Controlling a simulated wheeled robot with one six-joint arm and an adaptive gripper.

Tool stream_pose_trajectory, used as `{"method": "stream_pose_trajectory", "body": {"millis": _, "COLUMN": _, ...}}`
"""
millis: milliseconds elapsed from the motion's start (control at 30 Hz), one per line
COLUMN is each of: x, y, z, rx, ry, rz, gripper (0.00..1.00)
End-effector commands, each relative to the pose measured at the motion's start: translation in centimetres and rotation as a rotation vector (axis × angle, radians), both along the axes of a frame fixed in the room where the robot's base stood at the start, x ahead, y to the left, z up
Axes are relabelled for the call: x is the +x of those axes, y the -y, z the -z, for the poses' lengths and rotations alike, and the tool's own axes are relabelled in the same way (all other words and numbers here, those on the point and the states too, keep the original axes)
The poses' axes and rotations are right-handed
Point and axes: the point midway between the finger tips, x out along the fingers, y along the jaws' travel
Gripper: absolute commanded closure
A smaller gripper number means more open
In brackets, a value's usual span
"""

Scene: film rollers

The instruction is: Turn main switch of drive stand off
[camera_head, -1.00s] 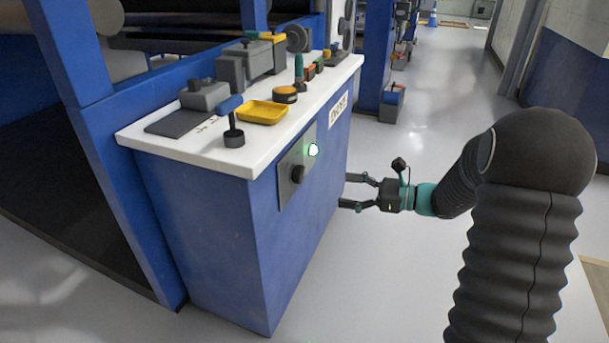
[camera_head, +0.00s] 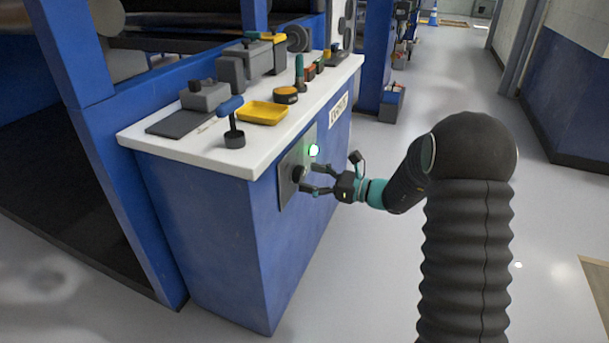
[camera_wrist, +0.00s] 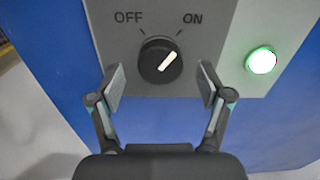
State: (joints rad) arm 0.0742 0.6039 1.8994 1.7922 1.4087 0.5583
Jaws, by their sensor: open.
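The main switch is a black round knob (camera_wrist: 161,60) on a grey plate (camera_wrist: 112,20) marked OFF at left and ON at right. Its white pointer line tilts up and right, toward ON. A green lamp (camera_wrist: 261,61) glows to its right in the wrist view. In the head view the knob (camera_head: 298,173) and lamp (camera_head: 314,150) are on the blue drive stand's (camera_head: 215,240) side. My gripper (camera_wrist: 162,84) is open, with one finger on each side of the knob and slightly below it in the wrist view. A gap shows between each finger and the knob.
The stand's white top (camera_head: 190,150) overhangs the panel. Blue machine frames stand behind. The grey floor (camera_head: 385,160) to the right is open.

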Motion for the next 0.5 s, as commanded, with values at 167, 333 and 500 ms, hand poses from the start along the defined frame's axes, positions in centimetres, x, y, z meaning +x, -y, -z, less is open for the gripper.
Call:
{"method": "stream_pose_trajectory", "body": {"millis": 167, "x": 0.6, "y": -1.6, "z": -0.1, "rx": 0.001, "ry": 0.001, "rz": -0.001, "gripper": 0.22}}
{"method": "stream_pose_trajectory", "body": {"millis": 333, "x": 0.8, "y": -2.0, "z": 0.0, "rx": 0.000, "ry": 0.000, "rz": 0.001, "gripper": 0.22}}
{"method": "stream_pose_trajectory", "body": {"millis": 500, "x": 0.8, "y": -2.0, "z": 0.0, "rx": 0.000, "ry": 0.000, "rz": 0.001, "gripper": 0.22}}
